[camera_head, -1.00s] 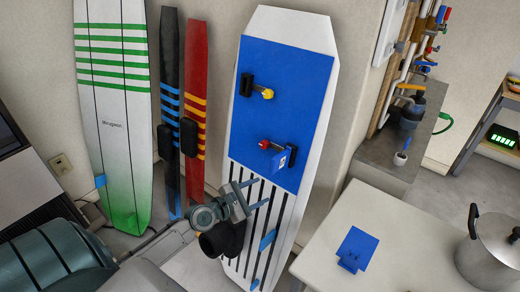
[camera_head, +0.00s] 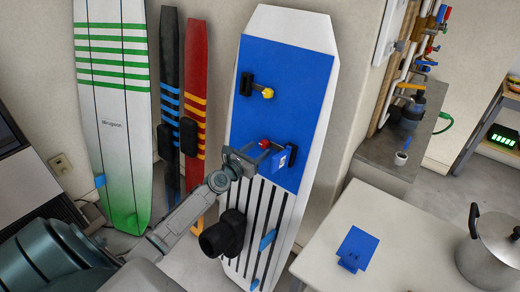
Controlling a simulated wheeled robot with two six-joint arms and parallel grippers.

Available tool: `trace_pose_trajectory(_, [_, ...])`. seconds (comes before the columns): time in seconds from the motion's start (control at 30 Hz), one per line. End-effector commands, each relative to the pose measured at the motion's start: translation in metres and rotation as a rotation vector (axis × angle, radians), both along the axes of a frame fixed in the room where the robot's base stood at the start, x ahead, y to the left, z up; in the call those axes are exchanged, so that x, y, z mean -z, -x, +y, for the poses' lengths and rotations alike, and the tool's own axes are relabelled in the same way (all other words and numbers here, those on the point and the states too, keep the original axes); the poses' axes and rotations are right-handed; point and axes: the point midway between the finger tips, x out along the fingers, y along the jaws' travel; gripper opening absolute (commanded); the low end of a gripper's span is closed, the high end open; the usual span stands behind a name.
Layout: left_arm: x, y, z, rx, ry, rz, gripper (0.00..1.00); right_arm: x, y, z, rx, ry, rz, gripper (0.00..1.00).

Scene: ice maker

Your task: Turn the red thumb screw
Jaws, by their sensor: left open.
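The red thumb screw (camera_head: 264,143) shows as a small red knob on the blue panel of the upright white board, at the left end of a blue block (camera_head: 282,159). My left gripper (camera_head: 255,153) is open, with its fingertips right at the red screw from below left. The gripper partly covers the black part under the screw. I cannot tell whether the fingers are around the screw or touching it. My right gripper is not in view.
A yellow knob (camera_head: 268,93) on a black mount sits higher on the blue panel (camera_head: 300,70). A black cylinder (camera_head: 222,236) juts from the lower board. Skis (camera_head: 193,90) and a green-striped board (camera_head: 112,120) lean left. A white table (camera_head: 410,235) with a pot (camera_head: 490,245) stands right.

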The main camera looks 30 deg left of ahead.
Motion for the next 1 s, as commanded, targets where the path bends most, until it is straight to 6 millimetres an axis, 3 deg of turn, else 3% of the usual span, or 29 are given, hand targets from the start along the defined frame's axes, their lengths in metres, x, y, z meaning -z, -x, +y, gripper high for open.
trace_pose_trajectory(0.2, [0.0, -0.017, -0.001, 0.0, -0.002, 0.0, 0.52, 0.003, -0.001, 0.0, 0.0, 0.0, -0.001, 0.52])
trace_pose_trajectory(0.5, [0.0, -0.02, -0.002, 0.001, -0.002, 0.001, 0.52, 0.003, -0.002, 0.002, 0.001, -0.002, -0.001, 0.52])
trace_pose_trajectory(0.53, [0.0, -0.019, -0.002, 0.001, -0.002, 0.001, 0.5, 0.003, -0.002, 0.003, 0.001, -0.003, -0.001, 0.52])
trace_pose_trajectory(0.77, [0.0, -0.019, -0.002, 0.001, -0.002, 0.001, 0.07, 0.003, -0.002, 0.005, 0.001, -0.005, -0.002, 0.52])
trace_pose_trajectory(1.0, [0.001, -0.019, -0.001, 0.005, -0.018, -0.001, 0.07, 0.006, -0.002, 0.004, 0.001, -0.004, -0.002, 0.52])
